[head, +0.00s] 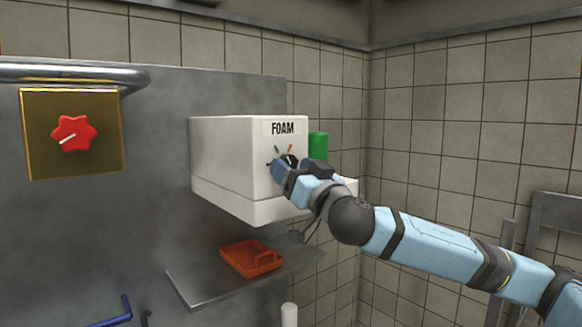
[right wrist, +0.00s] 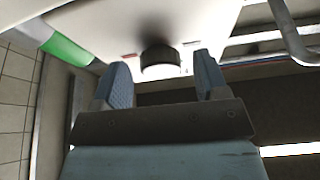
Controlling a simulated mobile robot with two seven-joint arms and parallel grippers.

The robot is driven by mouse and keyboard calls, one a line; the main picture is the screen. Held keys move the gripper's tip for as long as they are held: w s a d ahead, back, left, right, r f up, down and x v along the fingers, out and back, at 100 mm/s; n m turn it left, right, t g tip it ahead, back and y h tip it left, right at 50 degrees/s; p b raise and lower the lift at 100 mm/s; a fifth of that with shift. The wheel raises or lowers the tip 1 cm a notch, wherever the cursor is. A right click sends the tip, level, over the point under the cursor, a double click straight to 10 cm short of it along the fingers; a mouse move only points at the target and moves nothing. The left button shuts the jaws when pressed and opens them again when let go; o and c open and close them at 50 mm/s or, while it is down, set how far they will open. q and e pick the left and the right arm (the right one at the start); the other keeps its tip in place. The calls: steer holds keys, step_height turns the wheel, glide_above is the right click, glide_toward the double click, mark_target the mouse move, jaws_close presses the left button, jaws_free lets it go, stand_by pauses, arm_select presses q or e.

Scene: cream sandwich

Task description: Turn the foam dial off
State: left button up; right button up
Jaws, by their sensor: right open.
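The white foam machine (head: 232,150) with a FOAM label is fixed on the grey metal panel. Its dark foam dial (head: 290,160) is mostly hidden behind my right gripper (head: 281,168) in the head view. Small green and red marks show above the dial. In the right wrist view the black dial (right wrist: 160,62) stands out from the white face, between and just beyond the fingertips of my right gripper (right wrist: 163,75). The gripper is open, with a gap on both sides of the dial. The dial's pointer direction cannot be made out. My left gripper is out of view.
A red knob (head: 74,133) on a brass plate is at the left. A green cylinder (head: 318,146) stands beside the machine's right side. An orange tray (head: 251,258) lies on the metal shelf (head: 200,285) below. A metal pipe (head: 60,72) runs at upper left.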

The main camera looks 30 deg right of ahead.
steer(key=c, duration=0.9)
